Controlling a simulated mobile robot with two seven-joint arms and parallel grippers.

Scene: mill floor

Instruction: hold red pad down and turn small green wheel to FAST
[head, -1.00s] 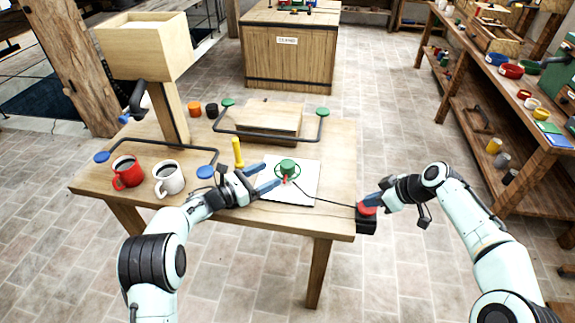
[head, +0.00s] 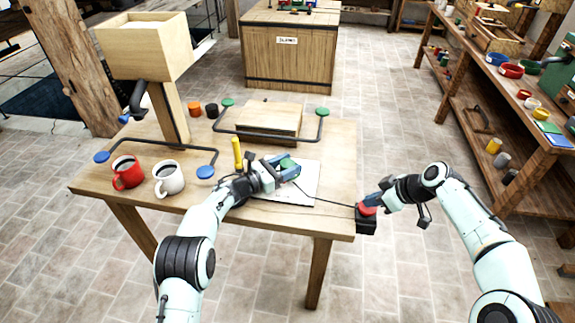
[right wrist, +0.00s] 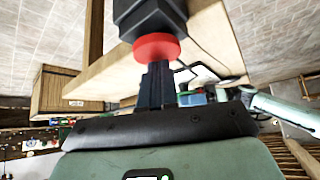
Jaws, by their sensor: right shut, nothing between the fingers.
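The small green wheel (head: 287,162) is on the white sheet (head: 308,184) at the table's front right, and is partly covered by my left gripper (head: 286,169). The left fingers lie on either side of the wheel; I cannot tell whether they grip it. The wheel's pointer and any FAST mark are hidden or too small to read. The red pad (head: 367,209) sits on a black box (head: 366,224) at the table's right edge. My right gripper (head: 373,201) is shut and empty, its tips against the pad. The right wrist view also shows the red pad (right wrist: 157,48) at the fingertips.
A yellow upright handle (head: 238,153) stands close behind the left wrist. A red mug (head: 127,174) and a white mug (head: 168,180) stand at the left. A wooden block (head: 268,118) with a dark bar frame is behind the wheel. A cable runs to the black box.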

